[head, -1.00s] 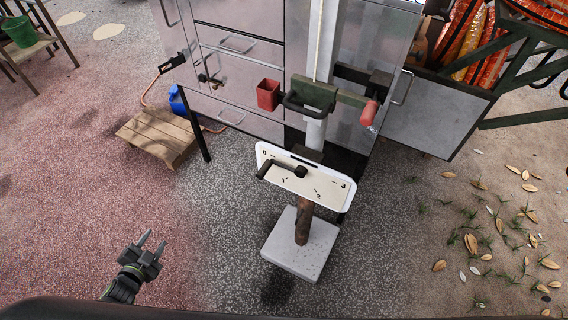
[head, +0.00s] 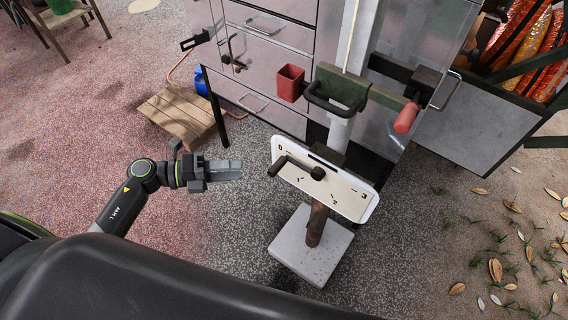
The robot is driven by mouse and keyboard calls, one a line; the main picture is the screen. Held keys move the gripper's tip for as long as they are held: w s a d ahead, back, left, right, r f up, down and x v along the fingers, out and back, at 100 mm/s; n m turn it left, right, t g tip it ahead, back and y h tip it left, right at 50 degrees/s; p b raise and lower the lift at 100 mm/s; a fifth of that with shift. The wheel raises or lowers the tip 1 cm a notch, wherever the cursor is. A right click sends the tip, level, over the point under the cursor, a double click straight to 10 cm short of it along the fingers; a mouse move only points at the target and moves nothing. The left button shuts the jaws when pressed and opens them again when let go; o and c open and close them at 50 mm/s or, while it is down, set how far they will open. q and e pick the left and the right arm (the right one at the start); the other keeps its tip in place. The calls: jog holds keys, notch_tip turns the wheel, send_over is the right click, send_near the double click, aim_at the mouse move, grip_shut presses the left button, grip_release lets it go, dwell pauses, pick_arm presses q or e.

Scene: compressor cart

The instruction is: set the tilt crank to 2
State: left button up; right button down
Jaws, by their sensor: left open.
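The tilt crank (head: 297,167) is a black lever on a white dial plate (head: 348,201) with marks from 0 to 3. Its hub is at the plate's middle and its handle end points left, close under the 0. The plate stands tilted on a brown post over a pale square base. My left gripper (head: 238,170) is to the left of the plate, pointing right towards the crank handle, with a gap between them. It is open and empty, its fingers seen nearly in line. My right gripper is not in view.
Behind the plate are a metal drawer cabinet (head: 270,55), a red cup (head: 290,83), a black loop handle (head: 335,100) and a red grip (head: 407,118). A wooden step (head: 180,118) stands at the left. The ground left of the post is clear.

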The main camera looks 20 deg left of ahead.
pick_arm(q)
jog(key=p+x, duration=0.1)
jog(key=x, duration=1.2)
jog(key=shift+p, duration=0.35)
jog(key=shift+a, duration=0.1)
jog(key=shift+c, duration=0.4)
grip_shut()
jog(key=shift+f, duration=0.1)
